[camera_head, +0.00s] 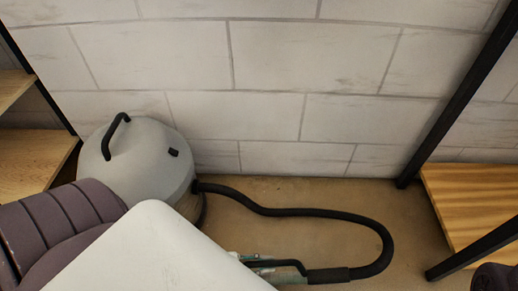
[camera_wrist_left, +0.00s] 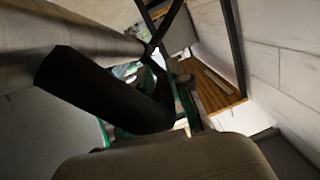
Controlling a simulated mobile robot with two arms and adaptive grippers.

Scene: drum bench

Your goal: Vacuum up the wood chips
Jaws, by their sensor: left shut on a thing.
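The vacuum (camera_head: 140,160) is a grey domed canister with a black top handle, standing on the floor against the wall. Its black hose (camera_head: 330,214) leaves the canister's right side, loops right and curls back to the lower middle. My left gripper (camera_head: 265,268), partly hidden behind a white part of me, is shut on the hose's end piece. In the left wrist view, a thick dark tube (camera_wrist_left: 105,92) lies across the green-edged gripper parts. The nozzle's tip is hidden. I see no wood chips in either view. My right gripper is not in view.
A pale block wall (camera_head: 270,70) closes off the back. Wooden shelves (camera_head: 35,160) with a black frame stand at left. Another wooden shelf (camera_head: 475,205) with black posts stands at right. The brown floor (camera_head: 300,193) inside the hose loop is bare.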

